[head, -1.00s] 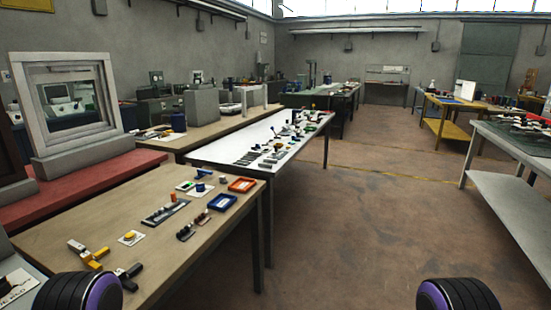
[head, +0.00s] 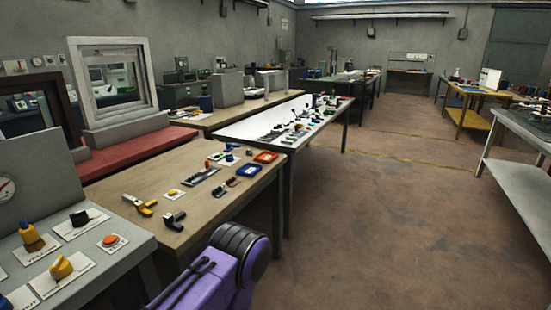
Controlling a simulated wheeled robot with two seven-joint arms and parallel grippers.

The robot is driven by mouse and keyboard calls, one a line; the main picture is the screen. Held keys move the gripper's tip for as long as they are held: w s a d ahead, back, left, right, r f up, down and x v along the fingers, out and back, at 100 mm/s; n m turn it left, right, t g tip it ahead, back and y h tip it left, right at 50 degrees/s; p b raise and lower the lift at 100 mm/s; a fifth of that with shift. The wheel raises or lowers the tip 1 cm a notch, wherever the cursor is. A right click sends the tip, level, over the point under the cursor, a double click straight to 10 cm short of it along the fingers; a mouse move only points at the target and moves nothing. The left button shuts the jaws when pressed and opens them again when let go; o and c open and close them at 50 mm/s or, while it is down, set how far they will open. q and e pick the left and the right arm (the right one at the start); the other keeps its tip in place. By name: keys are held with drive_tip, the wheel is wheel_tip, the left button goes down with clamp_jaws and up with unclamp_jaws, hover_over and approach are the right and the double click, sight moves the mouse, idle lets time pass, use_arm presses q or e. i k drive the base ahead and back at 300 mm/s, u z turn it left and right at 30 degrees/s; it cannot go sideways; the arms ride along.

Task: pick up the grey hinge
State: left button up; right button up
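I cannot tell for sure which thing is the grey hinge. Several small parts lie on the wooden table (head: 120,229) in the head view. A dark grey part (head: 173,219) lies near its front edge, beside a yellow-and-grey part (head: 140,205). A long grey strip (head: 200,177) with small pieces on it lies further back. Neither of my grippers is in view.
A grey panel table (head: 130,258) with knobs stands at the near left. An orange tray (head: 265,157) and a blue tray (head: 247,170) lie on the wooden table. A white table (head: 240,130) stands behind it. The floor (head: 400,230) to the right is open.

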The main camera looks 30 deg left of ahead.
sight(194, 177)
drive_tip(key=z, duration=0.2)
drive_tip(key=i, duration=1.55)
drive_tip(key=u, duration=1.5)
drive_tip(key=i, duration=0.75)
drive_tip(key=u, duration=0.8)
